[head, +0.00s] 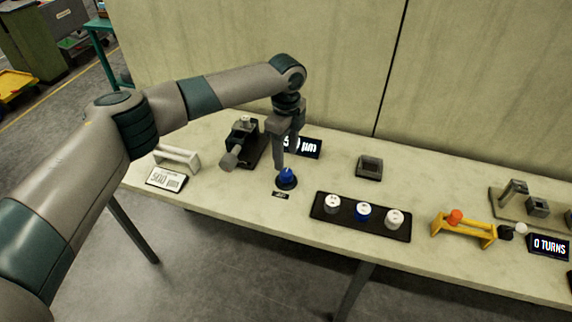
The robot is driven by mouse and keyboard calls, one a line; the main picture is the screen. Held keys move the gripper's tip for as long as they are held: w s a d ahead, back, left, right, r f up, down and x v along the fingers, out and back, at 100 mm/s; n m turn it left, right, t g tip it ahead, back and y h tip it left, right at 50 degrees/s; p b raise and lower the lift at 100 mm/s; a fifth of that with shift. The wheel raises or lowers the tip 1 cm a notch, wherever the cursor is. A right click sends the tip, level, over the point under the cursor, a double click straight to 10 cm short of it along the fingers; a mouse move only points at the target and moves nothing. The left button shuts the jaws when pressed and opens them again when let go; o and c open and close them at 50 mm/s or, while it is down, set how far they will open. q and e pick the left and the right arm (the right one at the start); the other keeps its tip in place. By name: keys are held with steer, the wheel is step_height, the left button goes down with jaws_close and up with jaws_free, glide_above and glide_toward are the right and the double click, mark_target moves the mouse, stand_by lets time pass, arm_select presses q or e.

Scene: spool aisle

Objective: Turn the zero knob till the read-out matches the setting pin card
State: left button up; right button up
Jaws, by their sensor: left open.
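A white card (166,179) at the left carries large print that looks like "500", probably the setting pin card. My right gripper is not in view.
A dark gauge fixture (245,143) stands left of the gripper, beside a white handle-shaped block (177,157). A black tray (326,212) holds three white-and-blue spools. Further right are a grey block (369,167), a yellow stand (463,231) and a "0 TURNS" display (548,246).

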mark_target(286, 172)
arm_select(q)
step_height(286, 172, down, 5)
steer(key=shift+f+p, duration=0.1)
steer(key=shift+p, duration=0.45)
steer(key=shift+f, duration=0.6)
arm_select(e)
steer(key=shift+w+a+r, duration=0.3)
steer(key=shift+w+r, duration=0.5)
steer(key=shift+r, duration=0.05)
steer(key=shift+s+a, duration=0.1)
arm_select(q)
steer(key=c, duration=1)
steer(key=shift+c, duration=0.2)
